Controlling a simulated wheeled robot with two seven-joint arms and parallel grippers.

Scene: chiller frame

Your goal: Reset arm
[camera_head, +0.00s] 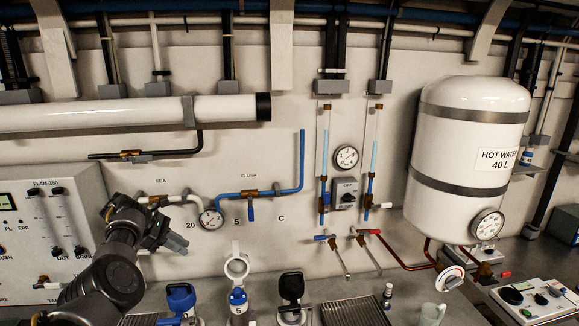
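My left arm comes in from the lower left, and my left gripper (178,243) hangs in front of the wall, pointing right. It is beside the pressure gauge (211,218) and below the pipe marked SEA. Its grey fingertips show small and partly overlapped, so I cannot tell whether they are open or shut. I see nothing held in it. My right gripper is not in view.
A white hot water tank (468,150) hangs at the right. A control panel (40,235) is at the left, partly behind my arm.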

